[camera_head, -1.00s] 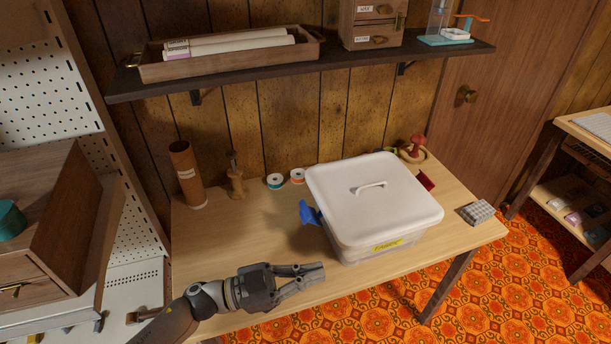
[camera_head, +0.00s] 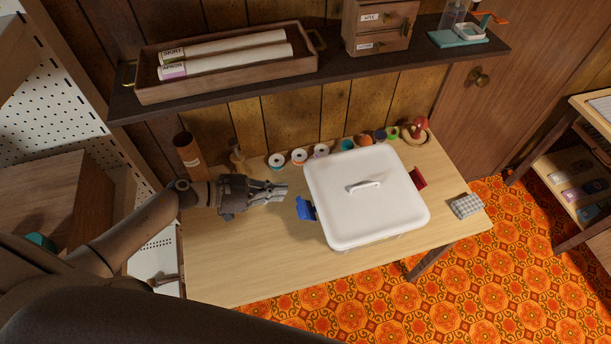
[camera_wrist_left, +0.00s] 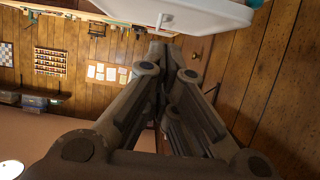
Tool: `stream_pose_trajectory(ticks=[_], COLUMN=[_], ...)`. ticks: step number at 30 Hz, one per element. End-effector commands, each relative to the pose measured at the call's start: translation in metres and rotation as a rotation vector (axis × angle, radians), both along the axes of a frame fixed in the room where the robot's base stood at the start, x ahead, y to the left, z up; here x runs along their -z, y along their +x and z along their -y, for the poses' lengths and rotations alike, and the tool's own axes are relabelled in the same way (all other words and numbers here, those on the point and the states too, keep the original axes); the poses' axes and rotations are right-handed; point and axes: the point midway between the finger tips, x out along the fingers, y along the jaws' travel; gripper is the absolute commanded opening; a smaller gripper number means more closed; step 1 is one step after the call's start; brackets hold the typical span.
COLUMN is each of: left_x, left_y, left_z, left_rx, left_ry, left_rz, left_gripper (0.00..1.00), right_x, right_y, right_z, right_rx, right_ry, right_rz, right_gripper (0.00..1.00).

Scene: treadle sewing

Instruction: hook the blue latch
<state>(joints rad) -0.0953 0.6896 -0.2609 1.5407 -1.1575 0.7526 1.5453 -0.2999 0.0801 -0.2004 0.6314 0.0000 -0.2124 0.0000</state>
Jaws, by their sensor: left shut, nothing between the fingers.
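A white lidded box (camera_head: 368,215) with a white handle on its lid sits on the wooden table. The blue latch (camera_head: 306,208) sticks out from the box's left side, swung outward and apart from the lid rim. A red latch (camera_head: 417,177) is on the right side. My left gripper (camera_head: 284,190) is shut and empty, just left of and slightly behind the blue latch, not touching it. In the left wrist view the fingers (camera_wrist_left: 165,62) are together, with the white lid (camera_wrist_left: 190,12) at the top. The blue latch is not visible there. My right gripper is not in view.
Several thread spools (camera_head: 299,157) line the table's back edge. A brown tube (camera_head: 188,155) and a wooden stand (camera_head: 238,157) are behind my left gripper. A shelf (camera_head: 240,97) hangs above. The table's front left (camera_head: 240,265) is clear.

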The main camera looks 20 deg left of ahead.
Motion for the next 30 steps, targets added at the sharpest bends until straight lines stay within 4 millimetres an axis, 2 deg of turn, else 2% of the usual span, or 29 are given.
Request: stream_pose_trajectory(ticks=[4, 13, 17, 20, 30], left_x=[-0.001, -0.001, 0.003, 0.010, 0.039], left_y=[0.000, 0.001, 0.004, 0.011, 0.049], left_z=[-0.004, -0.003, 0.003, 0.013, 0.068], left_rx=[-0.006, -0.005, -0.005, -0.003, -0.003], left_ry=[0.008, 0.007, 0.006, 0.004, 0.005], left_rz=[-0.009, -0.009, -0.008, -0.006, -0.006], left_gripper=[0.00, 0.00, 0.00, 0.00, 0.00], right_x=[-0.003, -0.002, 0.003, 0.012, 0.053], right_y=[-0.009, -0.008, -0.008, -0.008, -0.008], right_z=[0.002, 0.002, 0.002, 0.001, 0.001], right_rx=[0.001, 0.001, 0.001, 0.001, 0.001], right_ry=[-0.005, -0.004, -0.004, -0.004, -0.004], right_rz=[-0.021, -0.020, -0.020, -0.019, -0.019], right_gripper=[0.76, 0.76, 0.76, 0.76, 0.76])
